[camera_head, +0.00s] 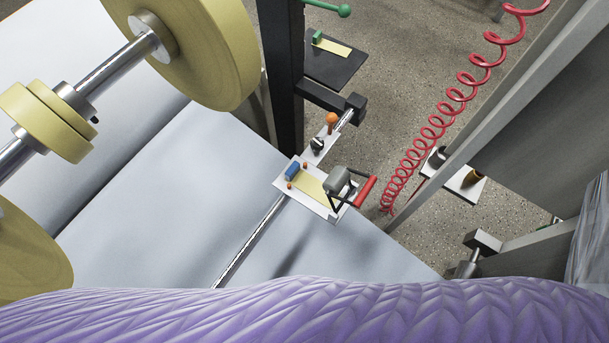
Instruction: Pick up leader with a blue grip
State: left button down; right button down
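The leader with a blue grip (292,171) lies on a small white plate (334,215) near the middle of the head view. Its grip is a small blue block at the plate's left end, and a yellow strip (309,184) runs from it to the right. A grey clamp-like part with a red handle (366,191) stands at the strip's right end. Neither of my grippers shows in this view.
A leader with a green grip (317,37) lies on a dark plate (335,68) further back. A coiled red hose (437,122) hangs at the right. Large yellow rolls (205,50) are at the left. A purple ridged surface (300,315) spans the bottom edge.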

aim_at(299, 178)
jog(key=l+u, duration=0.1)
jog(key=u, duration=0.3)
jog(key=k+j+u, duration=0.35)
jog(key=j, duration=0.25)
jog(key=k+j+u, duration=0.2)
jog(key=k+j, duration=0.1)
jog(key=j, duration=0.4)
jog(key=j+u, duration=0.1)
jog(key=j, duration=0.45)
jog(key=k, duration=0.05)
